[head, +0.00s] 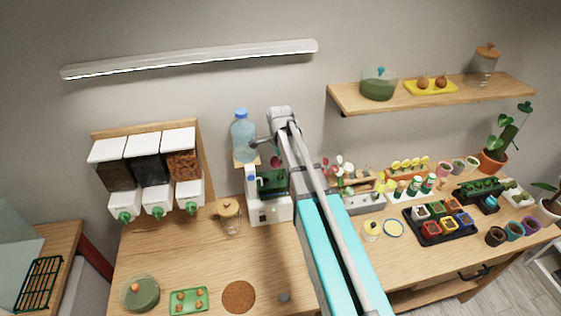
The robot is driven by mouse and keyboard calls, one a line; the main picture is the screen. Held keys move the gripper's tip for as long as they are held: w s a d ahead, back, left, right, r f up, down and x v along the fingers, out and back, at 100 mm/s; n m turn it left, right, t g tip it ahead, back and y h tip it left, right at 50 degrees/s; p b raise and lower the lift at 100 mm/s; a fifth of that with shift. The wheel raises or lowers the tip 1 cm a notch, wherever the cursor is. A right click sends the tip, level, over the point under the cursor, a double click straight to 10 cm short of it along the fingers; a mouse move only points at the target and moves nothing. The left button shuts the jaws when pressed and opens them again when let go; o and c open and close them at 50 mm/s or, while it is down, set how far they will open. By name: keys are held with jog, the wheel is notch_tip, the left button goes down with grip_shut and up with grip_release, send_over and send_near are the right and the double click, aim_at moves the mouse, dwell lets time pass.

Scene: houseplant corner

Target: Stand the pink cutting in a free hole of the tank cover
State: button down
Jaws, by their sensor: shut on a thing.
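The pink cutting (276,161) shows as a small dark pink patch just left of my arm, above the tank. My gripper (274,149) is small and partly covered by my arm's end; it is shut on the cutting. The tank (270,208) is a white unit with a dark green top part, standing against the wall below my gripper. Its cover (270,182) is dark and partly hidden by my arm, so its holes cannot be made out. Whether the cutting's lower end touches the cover cannot be told.
A blue water bottle (242,137) stands close left of my gripper. A lidded jar (229,215) stands left of the tank. To the right are a grey rack (364,204) with flowers and a black tray (440,236) of coloured pots.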

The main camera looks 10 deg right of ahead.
jog(key=shift+d+f+b, duration=0.1)
jog(key=shift+f+b, duration=0.35)
jog(key=shift+f, duration=0.05)
dwell(0.5)
jog(key=c, duration=0.5)
grip_release()
jog(key=shift+c, duration=0.2)
jog(key=o, duration=0.4)
jog(key=shift+r, duration=0.1)
jog(key=shift+r+p, duration=3.45)
jog(key=shift+p, duration=0.1)
jog(key=shift+f, duration=0.1)
